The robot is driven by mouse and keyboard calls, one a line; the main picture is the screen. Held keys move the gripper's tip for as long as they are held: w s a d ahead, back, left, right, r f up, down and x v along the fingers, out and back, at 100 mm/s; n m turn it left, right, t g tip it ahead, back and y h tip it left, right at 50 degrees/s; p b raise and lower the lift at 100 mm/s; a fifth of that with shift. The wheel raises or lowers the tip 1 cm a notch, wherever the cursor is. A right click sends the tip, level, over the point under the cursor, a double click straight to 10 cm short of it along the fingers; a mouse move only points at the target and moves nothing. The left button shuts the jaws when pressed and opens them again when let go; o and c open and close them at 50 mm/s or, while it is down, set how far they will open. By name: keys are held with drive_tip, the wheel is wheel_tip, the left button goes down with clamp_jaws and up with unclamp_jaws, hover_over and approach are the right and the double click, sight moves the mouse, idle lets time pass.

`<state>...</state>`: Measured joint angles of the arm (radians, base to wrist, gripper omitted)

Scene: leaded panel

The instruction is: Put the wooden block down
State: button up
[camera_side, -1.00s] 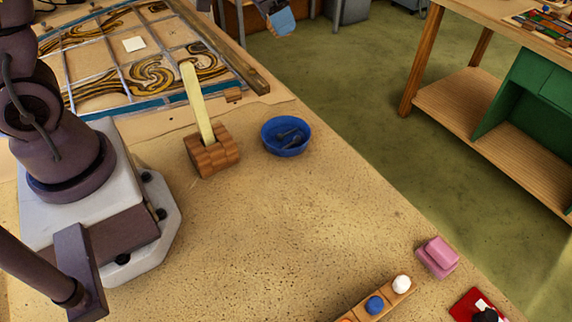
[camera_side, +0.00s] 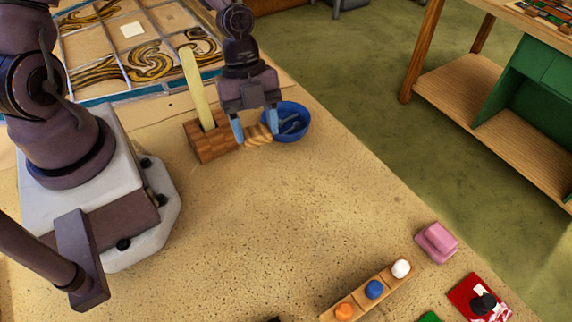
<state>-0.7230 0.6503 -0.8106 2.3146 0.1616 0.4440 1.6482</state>
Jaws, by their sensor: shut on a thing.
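The wooden block (camera_side: 259,138) is light brown with wavy grain. My gripper (camera_side: 256,127) points down with its blue fingers on either side of the block, shut on it. The block is low over the tan bench top, between the wooden stand and the blue bowl. I cannot tell whether its underside touches the bench. The fingers and the gripper body hide its upper part.
A darker wooden stand (camera_side: 212,146) holding an upright pale stick (camera_side: 196,88) is close on the left. A blue bowl (camera_side: 298,117) with grey items is close on the right. The leaded panel (camera_side: 105,60) lies behind. The bench's middle (camera_side: 270,220) is clear.

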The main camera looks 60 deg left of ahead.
sight(257, 187)
drive_tip(key=shift+s+d+f+m+g, duration=0.4)
drive_tip(key=shift+s+d+m, duration=0.25)
drive_tip(key=shift+m, duration=0.25)
wheel_tip(257, 187, down, 10)
drive_tip(key=shift+s+a+r, duration=0.1)
drive_tip(key=shift+r, duration=0.05)
drive_tip(key=o, duration=0.9)
